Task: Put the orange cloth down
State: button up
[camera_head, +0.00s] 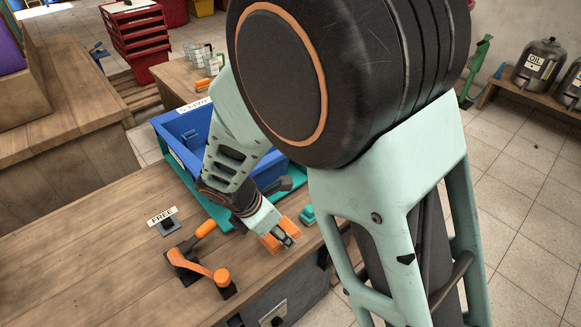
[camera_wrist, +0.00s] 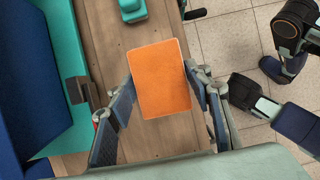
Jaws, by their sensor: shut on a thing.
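The orange cloth (camera_wrist: 160,82) is a flat folded rectangle between the fingers of my gripper (camera_wrist: 158,92) in the wrist view. Both fingers press on its side edges. In the head view my gripper (camera_head: 282,238) is over the wooden bench top near its right edge, with the orange cloth (camera_head: 270,243) showing at the fingertips. I cannot tell whether the cloth touches the bench. Part of it is hidden by the fingers in the head view.
A blue crate (camera_head: 170,131) on a teal tray (camera_head: 203,197) stands behind my gripper. A teal block (camera_head: 307,214) lies near the bench's right edge. An orange-handled clamp (camera_head: 207,268) and a FREE sign (camera_head: 162,216) stand to the left. Bare bench wood (camera_head: 100,265) is at left.

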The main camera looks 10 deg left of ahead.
aim_at(274, 238)
jog(key=shift+w+a+f, duration=0.25)
jog(key=shift+f, duration=0.2)
jog(key=shift+w+a+f, duration=0.2)
jog(key=shift+w+f, duration=0.05)
jog(key=shift+f, duration=0.15)
jog(key=shift+w+a+f+b, duration=0.1)
jog(key=shift+f+b, duration=0.3)
jog(key=shift+f, duration=0.5)
jog(key=shift+w+a+f+b, duration=0.1)
jog(key=shift+f+b, duration=0.25)
jog(key=shift+f, duration=0.55)
jog(key=shift+f, duration=0.1)
jog(key=shift+f, duration=0.15)
jog(key=o, duration=0.8)
jog(key=shift+c, duration=0.2)
jog(key=shift+a+r, duration=0.1)
jog(key=shift+r, duration=0.5)
jog(key=p+v, duration=0.3)
jog(key=v, duration=0.8)
jog(key=shift+s+p, duration=0.2)
jog(key=shift+p, duration=0.1)
